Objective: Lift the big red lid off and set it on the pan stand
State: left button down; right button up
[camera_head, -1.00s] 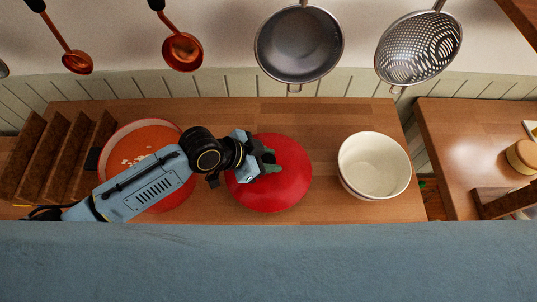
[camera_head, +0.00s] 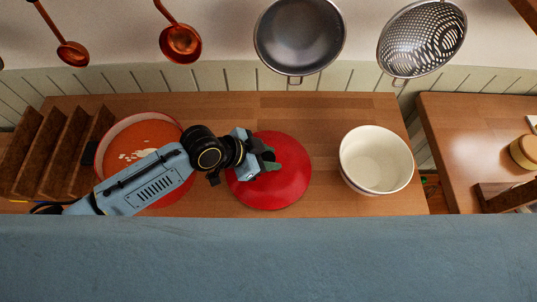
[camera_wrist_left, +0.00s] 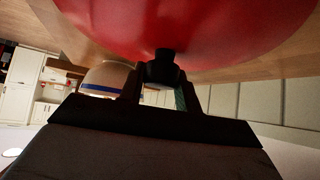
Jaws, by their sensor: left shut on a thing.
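The big red lid (camera_head: 290,187) is right of the red pan (camera_head: 108,148), which is uncovered and holds orange soup. My left gripper (camera_head: 268,162) is over the lid's middle. In the left wrist view its fingers (camera_wrist_left: 160,85) are shut on the lid's black knob (camera_wrist_left: 162,68), and the red lid (camera_wrist_left: 200,25) fills the top. I cannot tell whether the lid touches the counter. My right gripper is not in view.
A cream bowl (camera_head: 376,160) stands on the wooden counter (camera_head: 325,115) right of the lid, with bare wood between. A dark slatted wooden rack (camera_head: 60,150) is at the far left. Pans and ladles hang along the back wall. A gap separates another counter (camera_head: 455,140) at right.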

pick_arm(q)
jog(key=shift+f, duration=0.35)
jog(key=shift+c, duration=1.8)
grip_release()
notch_tip(320, 180, up, 6)
jog(key=p, duration=0.5)
jog(key=shift+f, duration=0.1)
jog(key=shift+r+p, duration=0.55)
jog(key=shift+r, duration=0.95)
notch_tip(320, 180, up, 5)
jog(key=s, duration=1.6)
